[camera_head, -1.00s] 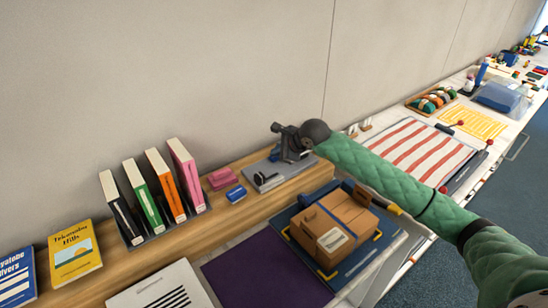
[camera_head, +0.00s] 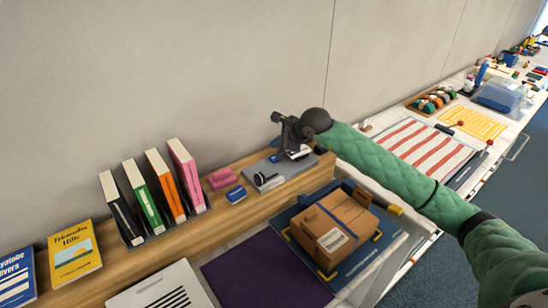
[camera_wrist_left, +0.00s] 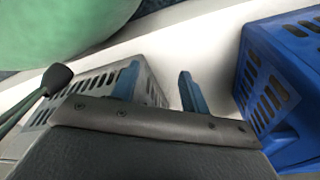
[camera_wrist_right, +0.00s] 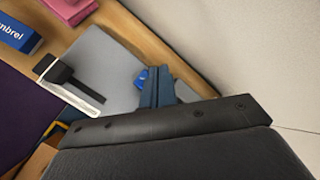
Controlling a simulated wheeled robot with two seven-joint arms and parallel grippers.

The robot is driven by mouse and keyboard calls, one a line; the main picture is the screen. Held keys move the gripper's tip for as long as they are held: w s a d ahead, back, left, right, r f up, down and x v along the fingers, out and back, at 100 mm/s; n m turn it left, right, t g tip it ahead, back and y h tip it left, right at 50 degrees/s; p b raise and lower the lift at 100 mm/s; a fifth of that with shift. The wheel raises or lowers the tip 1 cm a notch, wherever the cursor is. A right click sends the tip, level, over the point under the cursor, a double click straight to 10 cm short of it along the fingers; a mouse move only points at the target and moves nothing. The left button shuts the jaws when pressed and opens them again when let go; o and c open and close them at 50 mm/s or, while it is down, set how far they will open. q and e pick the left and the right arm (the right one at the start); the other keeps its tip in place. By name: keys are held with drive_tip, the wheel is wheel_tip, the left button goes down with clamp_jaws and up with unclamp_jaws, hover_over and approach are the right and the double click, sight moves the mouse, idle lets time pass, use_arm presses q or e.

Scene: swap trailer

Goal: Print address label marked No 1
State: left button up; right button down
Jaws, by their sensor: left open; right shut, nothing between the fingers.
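A grey plate (camera_head: 287,170) lies on the wooden shelf. On it are a black-handled piece with a white strip (camera_head: 266,182) and a small blue piece (camera_head: 274,158). A white-faced piece (camera_head: 299,153) shows just under my right gripper (camera_head: 279,143); I cannot tell what it is. In the right wrist view my right gripper (camera_wrist_right: 157,75) is shut and empty over the plate, close to the blue piece (camera_wrist_right: 142,79). No "No 1" marking is readable. A cardboard parcel (camera_head: 350,216) bears a white label. My left gripper (camera_wrist_left: 158,85) is open and empty, seen only in its wrist view.
A pink block (camera_head: 221,178) and blue box (camera_head: 236,194) sit left of the plate. Upright books (camera_head: 160,185) stand farther left. The parcel rests on a dark blue mat (camera_head: 333,276). A grey crate (camera_wrist_left: 95,88) and blue crate (camera_wrist_left: 285,75) flank my left gripper.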

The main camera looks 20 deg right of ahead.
drive_tip(key=shift+r, duration=1.35)
